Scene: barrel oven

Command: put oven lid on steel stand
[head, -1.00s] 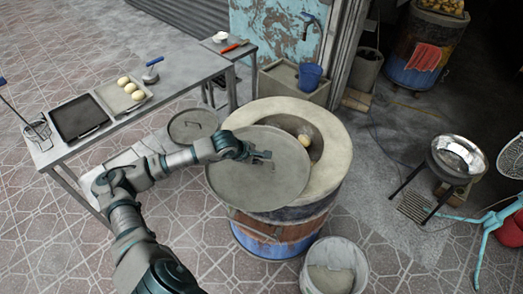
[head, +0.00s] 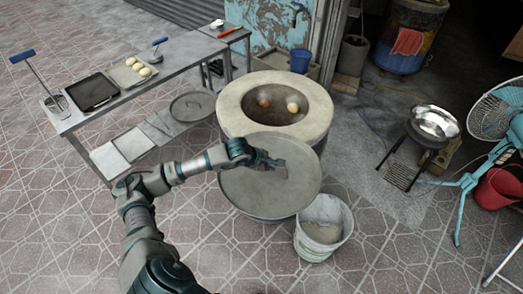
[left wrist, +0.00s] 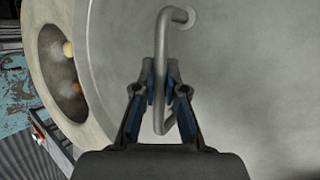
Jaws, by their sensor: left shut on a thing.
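The oven lid (head: 262,192) is a big round grey plate, held in front of the barrel oven (head: 236,122) and overlapping its near side in the head view. My left gripper (head: 281,168) is shut on the lid's bent metal handle; the handle (left wrist: 178,18) stands between the fingers (left wrist: 160,88) in the left wrist view. The oven mouth is uncovered, with two round dough pieces (head: 292,107) inside. A steel bowl (head: 434,122) sits on a dark legged stand (head: 395,148) at the right; I cannot tell whether this is the steel stand. My right gripper is out of view.
A white bucket (head: 323,240) stands close to the lid's lower right. A turquoise fan (head: 470,180) is at the far right. The tiled floor in front is open.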

